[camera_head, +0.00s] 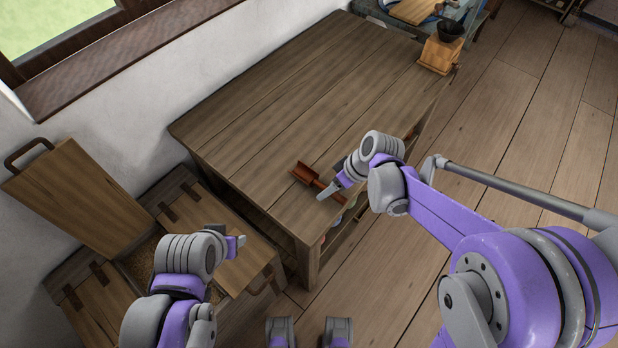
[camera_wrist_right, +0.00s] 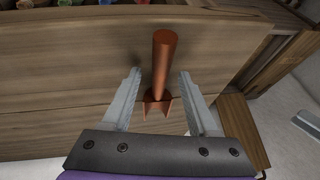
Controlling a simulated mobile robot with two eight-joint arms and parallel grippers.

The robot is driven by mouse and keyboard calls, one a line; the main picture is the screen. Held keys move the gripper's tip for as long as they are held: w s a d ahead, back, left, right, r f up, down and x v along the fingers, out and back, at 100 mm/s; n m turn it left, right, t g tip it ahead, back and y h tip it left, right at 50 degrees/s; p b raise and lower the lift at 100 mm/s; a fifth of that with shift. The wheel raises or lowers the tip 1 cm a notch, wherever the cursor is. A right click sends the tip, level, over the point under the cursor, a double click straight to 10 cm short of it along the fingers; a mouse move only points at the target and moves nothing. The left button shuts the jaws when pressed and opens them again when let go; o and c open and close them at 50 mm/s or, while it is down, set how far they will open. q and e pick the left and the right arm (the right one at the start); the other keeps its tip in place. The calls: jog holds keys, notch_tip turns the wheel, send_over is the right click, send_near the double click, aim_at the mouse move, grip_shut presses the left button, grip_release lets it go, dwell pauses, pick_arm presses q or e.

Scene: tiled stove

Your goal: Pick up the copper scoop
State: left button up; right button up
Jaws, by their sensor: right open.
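The copper scoop (camera_head: 304,174) lies on the wooden table (camera_head: 300,95) near its front corner. In the right wrist view the scoop's round handle (camera_wrist_right: 163,55) points away from the gripper, and its open pan (camera_wrist_right: 158,108) is nearer the palm. My right gripper (camera_head: 332,184) is open just over the scoop; its two fingers (camera_wrist_right: 160,76) stand on either side of it, with gaps visible. In the head view the right gripper partly hides the handle. My left gripper (camera_head: 236,243) is at the lower left, away from the scoop; its jaw opening is not clear.
A wooden chest with a raised lid (camera_head: 85,195) stands left of the table, below my left arm. A wooden grinder (camera_head: 440,52) with a dark bowl stands at the table's far right corner. Colourful items show under the table's right edge. Most of the tabletop is clear.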

jog(key=shift+f, duration=0.1)
dwell(0.3)
grip_shut()
dwell(1.3)
